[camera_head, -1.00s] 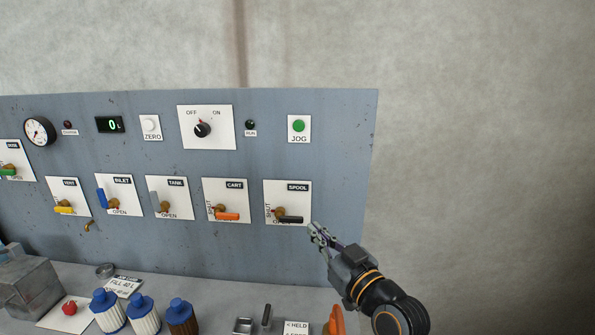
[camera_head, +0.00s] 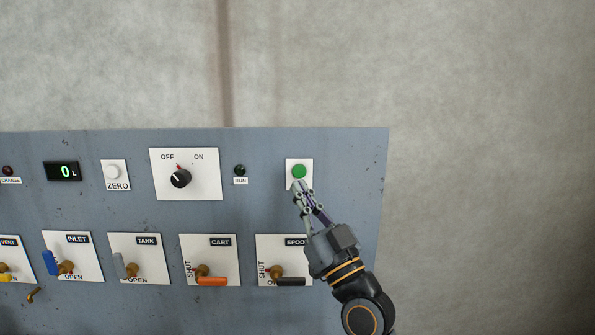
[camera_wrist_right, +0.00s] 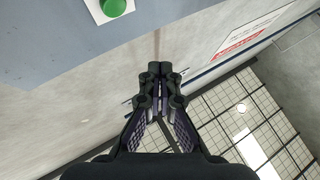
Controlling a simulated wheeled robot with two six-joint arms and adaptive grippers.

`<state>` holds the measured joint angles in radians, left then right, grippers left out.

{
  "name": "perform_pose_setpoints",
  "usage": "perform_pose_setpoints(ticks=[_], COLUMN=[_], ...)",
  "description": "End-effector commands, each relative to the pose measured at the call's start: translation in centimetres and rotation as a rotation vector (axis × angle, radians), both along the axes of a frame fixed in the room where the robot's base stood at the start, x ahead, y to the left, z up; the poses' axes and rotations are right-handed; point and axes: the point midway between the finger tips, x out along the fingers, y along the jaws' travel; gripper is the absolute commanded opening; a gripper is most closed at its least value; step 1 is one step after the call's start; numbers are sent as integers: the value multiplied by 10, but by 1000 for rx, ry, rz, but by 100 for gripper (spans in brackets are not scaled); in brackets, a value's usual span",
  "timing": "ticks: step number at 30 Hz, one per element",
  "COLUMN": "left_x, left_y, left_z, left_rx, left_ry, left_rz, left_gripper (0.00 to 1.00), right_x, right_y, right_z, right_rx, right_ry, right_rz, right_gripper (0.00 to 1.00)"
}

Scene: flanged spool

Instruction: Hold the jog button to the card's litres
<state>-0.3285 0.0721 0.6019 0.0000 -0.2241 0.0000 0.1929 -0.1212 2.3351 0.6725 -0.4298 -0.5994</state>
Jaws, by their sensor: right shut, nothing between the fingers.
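The green JOG button (camera_head: 299,171) sits on a white plate at the upper right of the panel. It also shows at the top of the right wrist view (camera_wrist_right: 115,8), off to the upper left of the fingertips. My right gripper (camera_head: 299,189) is shut and empty, its tips just below the button in the head view, covering the plate's lower part and label. In the right wrist view the closed fingers (camera_wrist_right: 160,72) appear apart from the button. The counter (camera_head: 62,171) reads 0 L. The card is out of view. My left gripper is not in view.
The blue-grey panel (camera_head: 340,205) carries a ZERO button (camera_head: 114,172), an OFF/ON knob (camera_head: 180,178) turned toward OFF and a dark RUN lamp (camera_head: 240,170). Below are valves: blue INLET, grey TANK, orange CART, black SPOOL (camera_head: 290,282). Bare wall (camera_head: 480,150) lies to the right.

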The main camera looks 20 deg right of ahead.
Motion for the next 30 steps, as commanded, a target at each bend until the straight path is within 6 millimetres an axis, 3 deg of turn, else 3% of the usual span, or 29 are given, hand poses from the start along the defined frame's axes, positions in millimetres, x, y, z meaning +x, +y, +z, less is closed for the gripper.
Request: perform_pose_setpoints(ticks=[6,8,18,30], left_x=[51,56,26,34], left_y=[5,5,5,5], left_z=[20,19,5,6], left_rx=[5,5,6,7], left_ry=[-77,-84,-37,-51], left_rz=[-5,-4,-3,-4], left_gripper=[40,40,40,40], right_x=[31,39,72,75], right_y=[-9,-12,-21,-22], right_z=[3,1,-1,0], right_rx=[-5,-3,-1,0], right_ry=[2,1,0,1], right_rz=[-3,-2,-1,-1], right_gripper=[0,0,0,0])
